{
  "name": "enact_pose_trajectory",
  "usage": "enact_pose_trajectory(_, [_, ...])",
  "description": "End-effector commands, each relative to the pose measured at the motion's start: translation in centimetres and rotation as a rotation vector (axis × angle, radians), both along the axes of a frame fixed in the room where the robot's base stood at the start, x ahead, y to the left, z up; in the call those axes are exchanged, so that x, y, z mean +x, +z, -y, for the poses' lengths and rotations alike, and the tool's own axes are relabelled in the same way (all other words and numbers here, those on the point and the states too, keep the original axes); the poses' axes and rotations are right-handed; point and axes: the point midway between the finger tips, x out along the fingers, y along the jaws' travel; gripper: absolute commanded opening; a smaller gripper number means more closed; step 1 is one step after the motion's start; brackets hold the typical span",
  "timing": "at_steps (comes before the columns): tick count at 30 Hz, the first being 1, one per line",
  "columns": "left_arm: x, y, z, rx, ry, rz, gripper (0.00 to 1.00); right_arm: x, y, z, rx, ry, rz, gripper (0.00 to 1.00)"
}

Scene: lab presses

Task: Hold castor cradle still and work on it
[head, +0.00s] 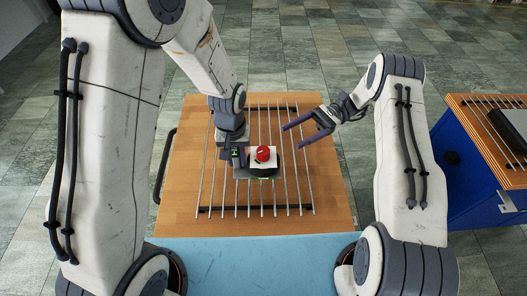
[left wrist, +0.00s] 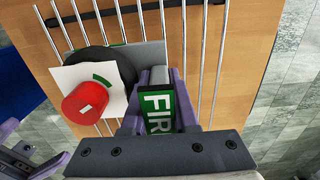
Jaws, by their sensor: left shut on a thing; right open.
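The castor cradle (head: 243,173), a grey plate with a dark round part, lies on the metal rods in the middle of the wooden table. In the left wrist view its grey plate (left wrist: 150,53) shows beside a white square plate (left wrist: 92,82) with a red knob (left wrist: 85,103); the red knob also shows in the head view (head: 263,153). My left gripper (head: 238,157) is shut on a dark block with a green "FIR" label (left wrist: 158,110) at the cradle's side. My right gripper (head: 293,137) is open and empty, up and right of the red knob. The cradle's underside is hidden.
Several metal rods (head: 290,190) run along the wooden table top (head: 330,205). A black handle (head: 163,165) is on its left edge. A blue surface (head: 245,262) lies at the near side. A blue cabinet (head: 468,178) with a wooden top stands at the right.

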Motion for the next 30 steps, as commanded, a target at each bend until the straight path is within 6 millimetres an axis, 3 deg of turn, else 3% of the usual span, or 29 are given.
enact_pose_trajectory(4, [0.1,0.1,0.0,-0.001,0.000,0.002,0.00,0.1,-1.1,0.6,0.011,-0.022,-0.042,0.74])
enact_pose_trajectory(8, [0.1,0.1,0.0,-0.001,0.000,0.002,0.00,-0.3,-1.2,-0.2,0.013,-0.023,-0.051,0.74])
enact_pose_trajectory(21, [0.1,0.1,0.0,-0.001,0.000,0.002,0.00,-4.2,-1.2,-7.5,0.010,-0.020,-0.049,0.74])
enact_pose_trajectory(30, [0.1,0.1,0.0,-0.001,0.000,0.002,0.00,-5.4,-1.2,-9.8,0.010,-0.023,-0.047,0.74])
